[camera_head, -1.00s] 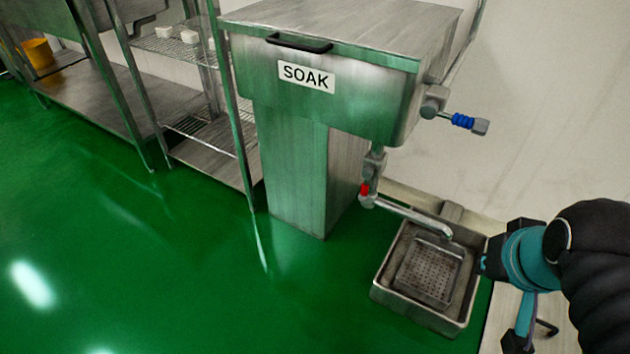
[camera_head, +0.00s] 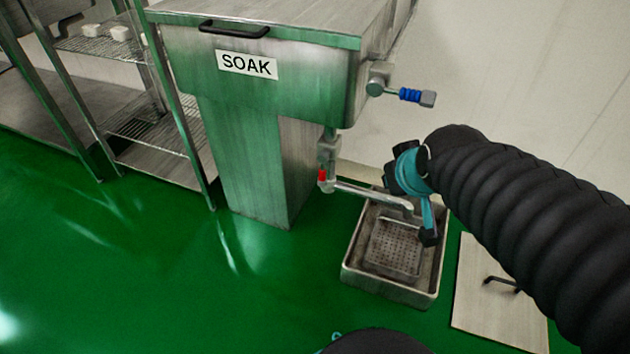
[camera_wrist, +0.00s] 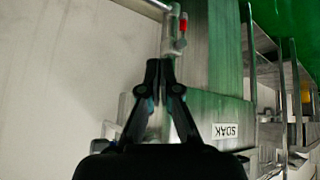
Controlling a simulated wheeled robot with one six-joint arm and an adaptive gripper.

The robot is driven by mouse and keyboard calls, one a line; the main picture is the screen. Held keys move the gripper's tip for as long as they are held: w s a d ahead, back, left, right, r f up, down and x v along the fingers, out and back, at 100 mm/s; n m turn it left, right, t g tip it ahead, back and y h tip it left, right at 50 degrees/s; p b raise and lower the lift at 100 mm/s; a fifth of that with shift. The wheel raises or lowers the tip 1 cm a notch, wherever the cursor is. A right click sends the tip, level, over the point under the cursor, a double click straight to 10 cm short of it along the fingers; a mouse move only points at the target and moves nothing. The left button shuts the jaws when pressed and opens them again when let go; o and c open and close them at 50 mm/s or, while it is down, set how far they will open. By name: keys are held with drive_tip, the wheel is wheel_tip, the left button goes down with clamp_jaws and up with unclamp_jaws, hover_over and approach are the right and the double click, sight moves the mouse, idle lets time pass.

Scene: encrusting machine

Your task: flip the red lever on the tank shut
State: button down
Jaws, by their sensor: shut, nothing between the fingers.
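The steel tank (camera_head: 290,85) with a SOAK label stands at the upper middle of the head view. The small red lever (camera_head: 322,176) is on the drain valve below the tank's right side, above a spout. In the wrist view the red lever (camera_wrist: 183,22) shows at the top, just right of and beyond my fingertips. My gripper (camera_wrist: 160,64) is shut and empty, apart from the lever. In the head view my gripper (camera_head: 429,238) hangs over the right side of the drain basin, right of the lever; its fingertips are small there.
The drain spout (camera_head: 370,195) runs right from the valve over a square steel basin (camera_head: 353,273) on the floor. A blue-handled valve (camera_head: 410,95) sticks out of the tank's right side. A wire shelf rack (camera_head: 150,130) stands left. Green floor in front is clear.

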drive_tip(key=w+a+f+n+t+y+b, duration=0.1)
drive_tip(key=w+a+f+n+t+b, duration=0.15)
drive_tip(key=w+a+f+n, duration=0.4)
drive_tip(key=w+a+f+n+t+b, duration=0.1)
drive_tip(key=w+a+f+n+t, duration=0.2)
drive_tip(key=w+f, duration=0.65)
drive_tip(key=n+t+b, duration=0.1)
drive_tip(key=n+t, duration=0.1)
approach(323, 170)
drive_tip(key=w+a+r, duration=0.2)
drive_tip(key=a, duration=0.1)
wheel_tip(323, 170, down, 7)
drive_tip(key=s+a+n+t+y+b, duration=0.1)
drive_tip(key=s+a+n+t, duration=0.1)
drive_tip(key=n, duration=0.3)
drive_tip(key=shift+s+a+f, duration=0.25)
drive_tip(key=shift+a, duration=0.15)
drive_tip(key=shift+t, duration=0.25)
drive_tip(key=w+d, duration=0.2)
drive_tip(key=w, duration=0.7)
